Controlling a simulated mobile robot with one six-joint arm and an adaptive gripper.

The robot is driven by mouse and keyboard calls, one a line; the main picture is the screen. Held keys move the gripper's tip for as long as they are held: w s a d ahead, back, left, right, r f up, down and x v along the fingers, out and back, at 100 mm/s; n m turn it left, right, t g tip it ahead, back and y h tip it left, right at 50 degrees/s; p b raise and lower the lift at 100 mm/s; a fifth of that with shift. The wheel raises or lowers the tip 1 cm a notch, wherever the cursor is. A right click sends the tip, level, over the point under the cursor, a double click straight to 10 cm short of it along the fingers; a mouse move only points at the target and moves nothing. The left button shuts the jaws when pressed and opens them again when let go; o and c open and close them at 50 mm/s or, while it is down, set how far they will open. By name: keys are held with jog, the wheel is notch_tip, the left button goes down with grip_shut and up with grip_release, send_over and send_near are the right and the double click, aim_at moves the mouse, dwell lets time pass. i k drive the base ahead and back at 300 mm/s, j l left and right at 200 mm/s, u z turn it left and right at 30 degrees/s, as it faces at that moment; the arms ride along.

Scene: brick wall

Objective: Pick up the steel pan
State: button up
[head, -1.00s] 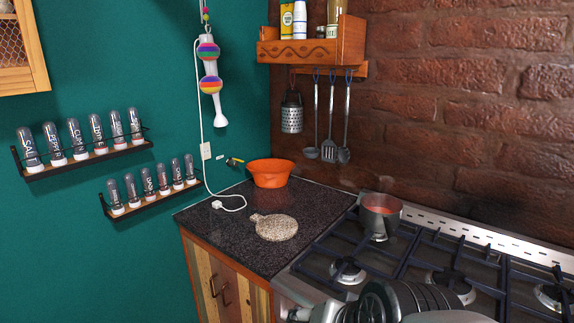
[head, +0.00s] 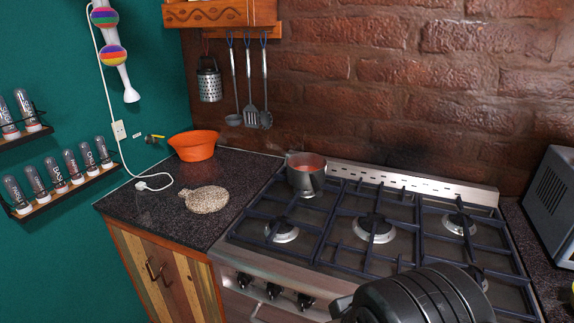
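The steel pan (head: 306,178) stands upright on the back left burner of the gas stove, with something reddish inside it. Its handle cannot be made out clearly. Part of my arm shows as a dark ribbed shape at the bottom right, in front of the stove and well apart from the pan. My gripper's fingertips cannot be made out in this view.
The stove (head: 335,228) has several other burners, all bare. A dark counter (head: 140,208) on the left holds an orange bowl (head: 196,147) and a speckled trivet (head: 207,200). Utensils (head: 250,85) hang on the brick wall above. A grey appliance (head: 556,215) stands at the right.

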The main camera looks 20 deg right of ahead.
aim_at(299, 178)
jog(key=z, duration=0.5)
jog(key=i+j+z, duration=0.1)
jog(key=z, duration=0.4)
jog(key=j+z, duration=0.2)
jog(key=z, duration=0.3)
jog(key=j+z, duration=0.1)
jog(key=z, duration=0.35)
jog(key=j+z, duration=0.2)
jog(key=j, duration=0.25)
jog(key=k+j+z, duration=0.2)
jog(key=j, duration=0.25)
jog(key=j+z, duration=0.2)
jog(key=j, duration=0.25)
jog(key=k+j+z, duration=0.15)
jog(key=j, duration=0.25)
jog(key=k+j+z, duration=0.2)
jog(key=j, duration=0.2)
